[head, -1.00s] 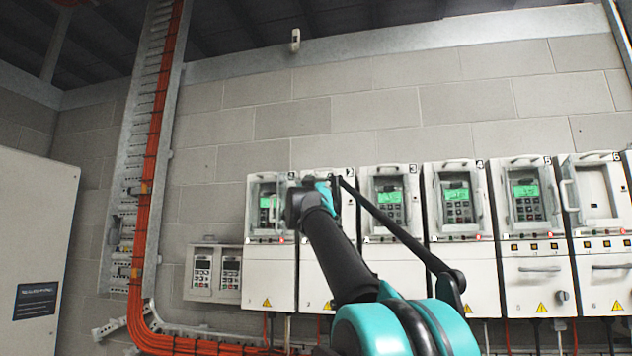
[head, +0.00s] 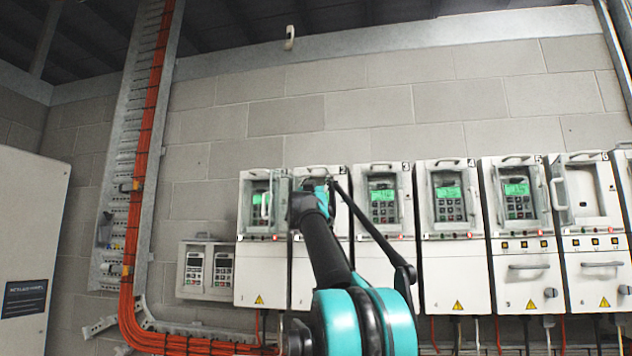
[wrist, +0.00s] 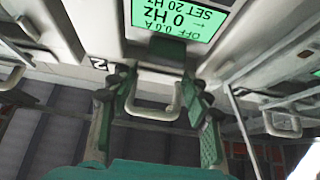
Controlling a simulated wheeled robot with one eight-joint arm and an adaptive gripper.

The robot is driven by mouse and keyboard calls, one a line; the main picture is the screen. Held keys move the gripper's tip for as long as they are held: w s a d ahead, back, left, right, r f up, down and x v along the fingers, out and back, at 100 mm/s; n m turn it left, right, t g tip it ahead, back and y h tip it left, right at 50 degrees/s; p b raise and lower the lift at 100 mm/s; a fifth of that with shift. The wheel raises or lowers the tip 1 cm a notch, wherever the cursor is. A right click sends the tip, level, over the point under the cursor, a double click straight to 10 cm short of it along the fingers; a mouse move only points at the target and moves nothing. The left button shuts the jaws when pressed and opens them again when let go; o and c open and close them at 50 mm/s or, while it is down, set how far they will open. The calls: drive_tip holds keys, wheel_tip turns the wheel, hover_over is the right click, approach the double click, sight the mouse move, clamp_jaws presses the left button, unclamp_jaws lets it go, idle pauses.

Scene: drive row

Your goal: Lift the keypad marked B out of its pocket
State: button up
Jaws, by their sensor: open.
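Two small dark-faced keypads, the left one (head: 194,268) and the right one (head: 223,269), sit side by side in a pale wall holder (head: 208,293) left of the drives. Their letters are too small to read, so I cannot tell which is B. My gripper (head: 318,187) is at the upper front of drive 2, up and to the right of the holder. In the wrist view my gripper (wrist: 157,110) is open, with a pale U-shaped handle (wrist: 153,112) between its fingers. I cannot tell whether they touch it. Drive 2's lit green display (wrist: 178,18) appears upside down beyond.
A row of numbered drives with clear covers runs right, including drive 3 (head: 384,200) and drive 4 (head: 449,200). Orange cables (head: 146,150) on a metal ladder stand left of the holder. A pale cabinet (head: 28,230) is at far left.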

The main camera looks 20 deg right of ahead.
drive_tip(key=shift+w+d+f, duration=0.15)
drive_tip(key=shift+w+f, duration=0.05)
drive_tip(key=shift+w, duration=0.05)
drive_tip(key=shift+w+d+f, duration=0.1)
drive_tip(key=shift+f, duration=0.75)
drive_tip(key=shift+w+d+f, duration=0.1)
drive_tip(key=shift+f, duration=0.7)
drive_tip(key=c, duration=1)
drive_tip(key=shift+o, duration=0.2)
drive_tip(key=shift+r, duration=1.4)
